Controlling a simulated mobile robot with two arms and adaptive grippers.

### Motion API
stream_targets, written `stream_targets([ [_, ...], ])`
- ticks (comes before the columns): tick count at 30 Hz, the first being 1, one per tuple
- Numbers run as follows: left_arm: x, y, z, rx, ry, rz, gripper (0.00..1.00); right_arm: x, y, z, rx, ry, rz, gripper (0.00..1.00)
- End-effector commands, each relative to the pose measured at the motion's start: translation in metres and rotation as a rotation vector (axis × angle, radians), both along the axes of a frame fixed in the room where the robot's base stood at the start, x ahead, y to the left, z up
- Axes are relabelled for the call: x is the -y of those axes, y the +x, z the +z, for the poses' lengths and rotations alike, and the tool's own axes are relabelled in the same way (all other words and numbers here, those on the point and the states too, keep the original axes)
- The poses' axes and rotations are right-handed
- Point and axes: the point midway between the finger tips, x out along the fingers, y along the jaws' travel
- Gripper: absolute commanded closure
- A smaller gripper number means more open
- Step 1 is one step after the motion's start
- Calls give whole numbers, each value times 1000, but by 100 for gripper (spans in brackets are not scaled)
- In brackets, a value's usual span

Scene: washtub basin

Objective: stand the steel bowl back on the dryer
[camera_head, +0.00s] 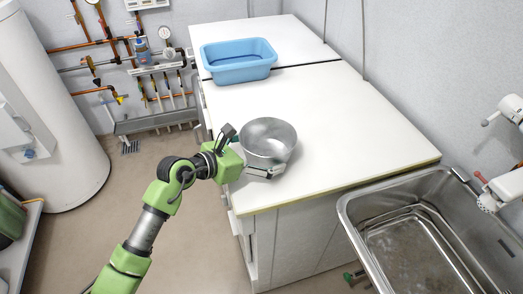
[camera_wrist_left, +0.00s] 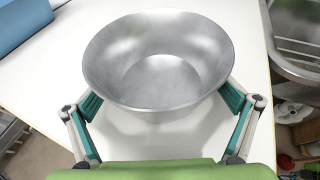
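The steel bowl (camera_head: 268,141) is upright, mouth up, at the near left edge of the white top (camera_head: 340,150). I cannot tell whether its base touches that surface. My left gripper (camera_head: 248,155) is level with the bowl, with its fingers spread wide. In the left wrist view the bowl (camera_wrist_left: 160,65) fills the middle, and one teal finger pad lies on each side of its lower wall, below the rim. I cannot tell whether the pads press on the wall. My right gripper does not show.
A blue tub (camera_head: 238,62) stands on the back part of the white tops. A steel sink (camera_head: 425,235) with taps (camera_head: 500,185) lies at the right. A white tank (camera_head: 45,110) and wall pipes are at the left. The middle of the white top is clear.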

Motion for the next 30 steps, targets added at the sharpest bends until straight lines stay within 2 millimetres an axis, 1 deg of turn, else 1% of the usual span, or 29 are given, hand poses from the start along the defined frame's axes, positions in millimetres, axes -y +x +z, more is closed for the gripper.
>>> stream_targets([
  [6,0,0,1,0,0,0,0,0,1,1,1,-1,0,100],
  [9,0,0,6,1,-1,0,0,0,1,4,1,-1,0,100],
  [11,-5,-3,5,0,1,2,0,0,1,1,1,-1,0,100],
  [14,-16,-13,10,0,2,1,0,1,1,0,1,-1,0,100],
  [24,-65,-56,36,0,4,0,0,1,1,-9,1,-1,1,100],
  [27,-75,-64,42,1,3,1,0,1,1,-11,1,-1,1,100],
  [30,-81,-70,46,-1,1,0,0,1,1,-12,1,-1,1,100],
])
